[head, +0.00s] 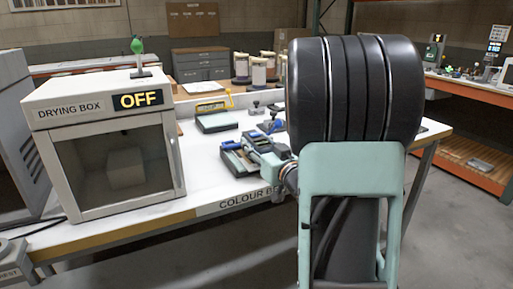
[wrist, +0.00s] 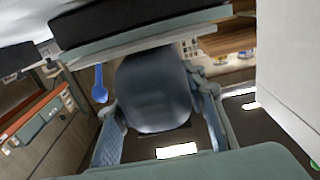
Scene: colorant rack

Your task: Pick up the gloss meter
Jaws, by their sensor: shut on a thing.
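My gripper (wrist: 158,122) shows in the wrist view with one pale blue-grey finger on each side of a dark blue-grey rounded body, which looks like the gloss meter (wrist: 152,88). The fingers are shut on it. In the head view my gripper (head: 240,147) reaches left over the white bench, beside a dark shallow tray. A small blue shape at its tip looks like part of the held thing; its outline is too small to be sure. My arm hides the bench's right part.
The drying box (head: 110,150), reading OFF, stands on the left of the bench (head: 190,203). A shallow dark tray (head: 233,163) lies under my gripper. Behind it are a yellow-handled device (head: 213,104) and a small blue item (head: 271,126). An orange-edged shelf (head: 470,90) stands at right.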

